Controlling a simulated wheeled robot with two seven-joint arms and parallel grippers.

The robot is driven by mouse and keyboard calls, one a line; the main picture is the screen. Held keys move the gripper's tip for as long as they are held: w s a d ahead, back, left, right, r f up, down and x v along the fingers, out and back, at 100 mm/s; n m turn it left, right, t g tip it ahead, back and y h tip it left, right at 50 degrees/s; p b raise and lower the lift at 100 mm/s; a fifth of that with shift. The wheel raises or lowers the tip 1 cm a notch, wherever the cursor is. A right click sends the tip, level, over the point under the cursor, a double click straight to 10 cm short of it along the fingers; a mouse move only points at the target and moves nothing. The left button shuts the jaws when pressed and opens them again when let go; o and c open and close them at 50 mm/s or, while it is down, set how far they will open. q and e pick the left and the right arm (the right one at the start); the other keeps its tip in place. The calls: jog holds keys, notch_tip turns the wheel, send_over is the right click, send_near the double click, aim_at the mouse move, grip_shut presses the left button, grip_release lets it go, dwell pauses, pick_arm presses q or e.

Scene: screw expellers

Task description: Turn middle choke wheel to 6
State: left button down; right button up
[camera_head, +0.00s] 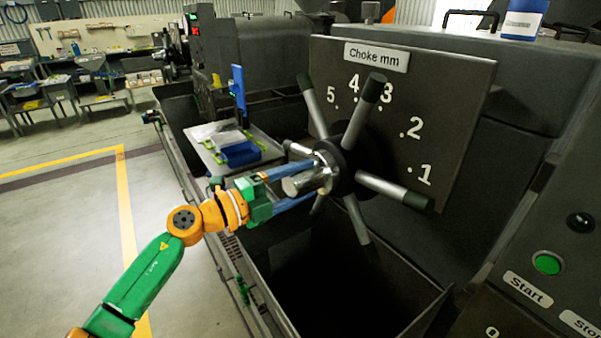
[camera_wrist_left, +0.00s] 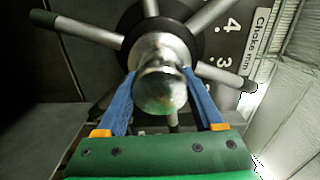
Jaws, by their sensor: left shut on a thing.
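The choke wheel (camera_head: 349,163) has a dark round hub and several metal spokes with dark grips. It stands in front of a dark plate (camera_head: 440,110) labelled "Choke mm", with numbers 1 to 5 showing around it. No 6 shows in either view. My left gripper (camera_head: 318,178) has its blue fingers shut on the wheel's shiny metal centre knob (camera_head: 308,183). In the left wrist view the fingers press both sides of the knob (camera_wrist_left: 160,85), in front of the wheel's spokes (camera_wrist_left: 90,30). No pointer on the wheel can be made out. My right gripper is not in view.
A dark open trough (camera_head: 330,270) lies below the wheel. A tray (camera_head: 240,150) with a blue item sits behind my left gripper. A green button (camera_head: 547,263) and a Start label are at the lower right. The floor at left is clear.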

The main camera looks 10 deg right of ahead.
pick_arm(q)
jog(key=shift+n, duration=0.6)
grip_release()
jog(key=b+v, duration=0.2)
jog(key=v, duration=0.4)
jog(key=shift+a+f, duration=0.15)
jog(key=shift+s+a, duration=0.2)
jog(key=shift+a, duration=0.25)
jog(key=shift+d, duration=0.1)
